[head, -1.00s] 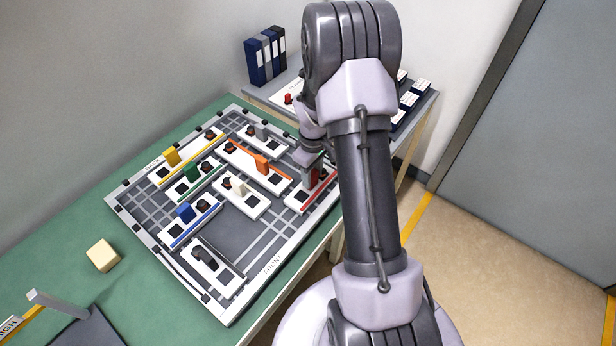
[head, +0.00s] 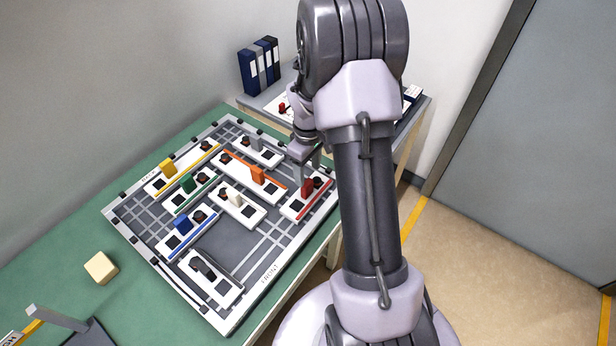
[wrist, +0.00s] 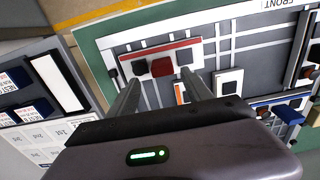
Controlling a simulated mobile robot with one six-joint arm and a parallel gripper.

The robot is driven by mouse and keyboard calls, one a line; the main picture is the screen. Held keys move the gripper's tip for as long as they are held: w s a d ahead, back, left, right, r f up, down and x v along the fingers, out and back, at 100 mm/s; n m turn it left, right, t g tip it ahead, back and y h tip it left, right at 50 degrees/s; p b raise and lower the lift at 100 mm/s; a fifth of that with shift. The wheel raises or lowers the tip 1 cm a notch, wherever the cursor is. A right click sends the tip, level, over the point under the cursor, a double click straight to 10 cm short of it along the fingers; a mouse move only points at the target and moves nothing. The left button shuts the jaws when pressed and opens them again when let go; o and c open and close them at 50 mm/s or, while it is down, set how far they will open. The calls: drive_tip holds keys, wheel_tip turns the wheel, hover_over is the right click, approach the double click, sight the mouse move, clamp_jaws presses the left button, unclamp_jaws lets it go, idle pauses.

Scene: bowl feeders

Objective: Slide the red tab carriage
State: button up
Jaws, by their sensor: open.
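The red tab (head: 308,187) stands upright on a white carriage with a red stripe (head: 318,200), at the right side of the grey board. In the wrist view the red tab (wrist: 162,68) sits between dark squares, with the red stripe (wrist: 150,54) along one edge of the carriage. My gripper (head: 308,165) is just above the red tab in the head view. In the wrist view its two fingers (wrist: 161,80) are apart, with the tab showing between and beyond their tips. Nothing is held. My arm covers part of the board's right edge.
The board (head: 262,302) also carries carriages with orange (head: 258,175), white (head: 234,197), blue (head: 183,224), green (head: 188,183) and yellow (head: 167,168) tabs. A cream block (head: 101,268) lies on the green table. Binders (head: 258,66) stand on a back table.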

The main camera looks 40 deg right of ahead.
wheel_tip(320, 180, up, 11)
drive_tip(key=p, duration=0.2)
drive_tip(key=shift+r+p, duration=0.15)
drive_tip(key=shift+p, duration=0.15)
